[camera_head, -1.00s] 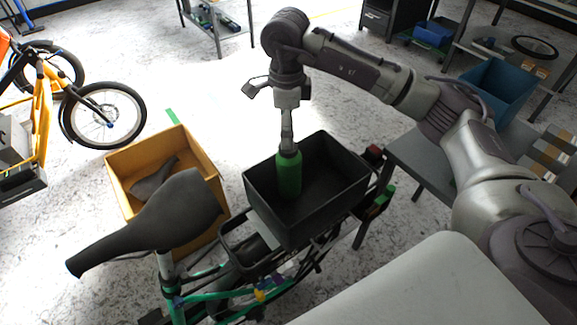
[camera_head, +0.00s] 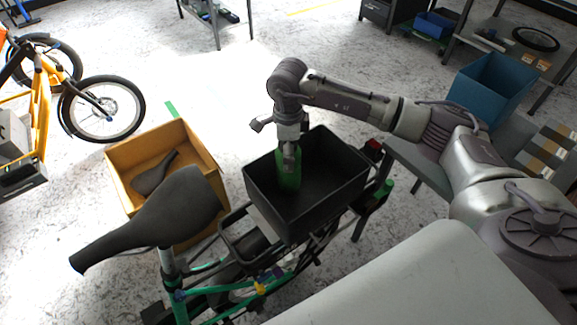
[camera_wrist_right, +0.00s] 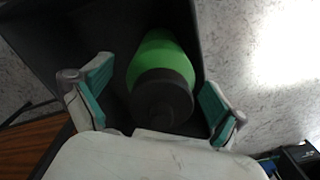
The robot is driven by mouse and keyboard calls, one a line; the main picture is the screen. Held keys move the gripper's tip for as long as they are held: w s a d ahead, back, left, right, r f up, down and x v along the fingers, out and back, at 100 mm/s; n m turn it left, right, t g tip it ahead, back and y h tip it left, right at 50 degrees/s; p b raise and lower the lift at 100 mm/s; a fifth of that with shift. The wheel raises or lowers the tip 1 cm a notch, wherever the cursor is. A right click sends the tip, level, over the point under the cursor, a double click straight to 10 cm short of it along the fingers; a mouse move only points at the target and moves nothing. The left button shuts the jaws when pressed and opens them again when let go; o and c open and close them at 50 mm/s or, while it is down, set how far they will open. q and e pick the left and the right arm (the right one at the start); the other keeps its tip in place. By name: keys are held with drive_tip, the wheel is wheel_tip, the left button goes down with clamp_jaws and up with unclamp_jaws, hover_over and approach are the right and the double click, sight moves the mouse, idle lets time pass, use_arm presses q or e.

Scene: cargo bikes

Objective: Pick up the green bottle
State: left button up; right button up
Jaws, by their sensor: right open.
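The green bottle (camera_head: 289,180) stands in the black crate (camera_head: 337,190) on the rear of the bike, near the crate's left side. In the right wrist view the bottle (camera_wrist_right: 163,75) has a dark cap that faces the camera. My right gripper (camera_head: 290,160) is over the bottle, pointing down into the crate. In the right wrist view its two teal-padded fingers (camera_wrist_right: 158,103) are spread apart, one on each side of the bottle, with gaps between. The lower part of the bottle is partly hidden. My left gripper is not in view.
A dark saddle (camera_head: 150,215) is in front of the crate at left. A yellow-orange box (camera_head: 205,150) holding another saddle stands on the floor behind it. A grey table with a blue bin (camera_head: 490,90) is at right. The crate walls surround the bottle closely on the left.

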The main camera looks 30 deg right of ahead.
drive_tip(key=c, duration=1.6)
drive_tip(key=shift+r, duration=0.1)
